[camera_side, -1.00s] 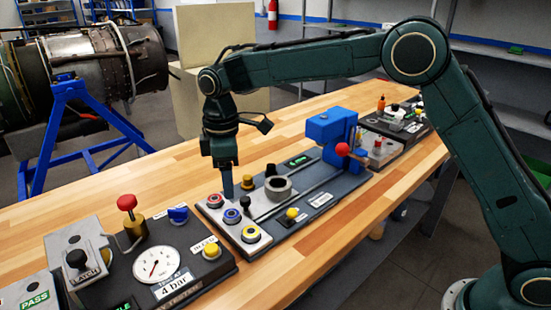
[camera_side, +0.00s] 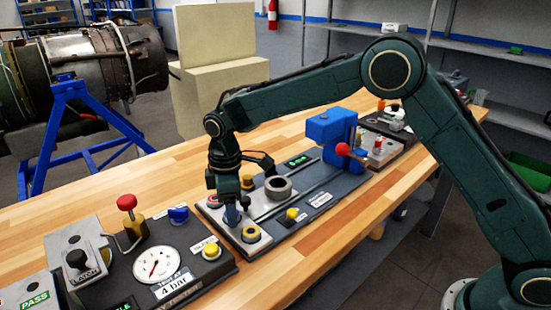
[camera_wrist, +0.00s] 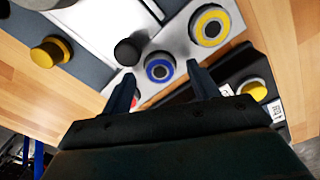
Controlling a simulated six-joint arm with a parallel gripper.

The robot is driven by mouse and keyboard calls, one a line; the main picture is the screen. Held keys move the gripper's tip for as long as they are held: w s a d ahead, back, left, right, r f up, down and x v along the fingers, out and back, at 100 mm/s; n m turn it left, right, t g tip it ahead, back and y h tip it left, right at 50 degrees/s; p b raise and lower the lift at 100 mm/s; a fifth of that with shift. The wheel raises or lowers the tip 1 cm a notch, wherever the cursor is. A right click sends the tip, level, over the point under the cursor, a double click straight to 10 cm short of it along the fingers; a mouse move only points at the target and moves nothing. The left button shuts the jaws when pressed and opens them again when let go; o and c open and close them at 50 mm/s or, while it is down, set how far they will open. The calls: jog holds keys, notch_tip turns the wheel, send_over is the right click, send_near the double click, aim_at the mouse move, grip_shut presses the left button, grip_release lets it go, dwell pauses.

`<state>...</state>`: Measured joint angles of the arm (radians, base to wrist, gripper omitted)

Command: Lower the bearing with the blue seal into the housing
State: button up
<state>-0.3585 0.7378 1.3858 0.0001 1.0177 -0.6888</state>
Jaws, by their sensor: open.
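The bearing with the blue seal (camera_wrist: 159,71) sits on the light plate in the wrist view, between my two fingertips and apart from them in the picture. My gripper (camera_side: 232,212) is open and low over it, pointing down, and hides most of it in the side view. The grey ring-shaped housing (camera_side: 278,187) stands on the fixture to the right of my gripper, with its bore facing up and looking empty. A yellow-seal bearing (camera_side: 251,233) sits in front; it also shows in the wrist view (camera_wrist: 209,26). A red-seal bearing (camera_side: 212,201) sits behind.
A black knob (camera_wrist: 127,51) stands close to the blue bearing. A blue press (camera_side: 330,130) with a red ball handle rises right of the housing. A gauge panel (camera_side: 158,264) lies at the left front. The wooden bench behind the fixture is clear.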

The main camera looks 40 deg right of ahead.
jog(key=shift+f, duration=0.4)
dwell(0.3)
grip_shut()
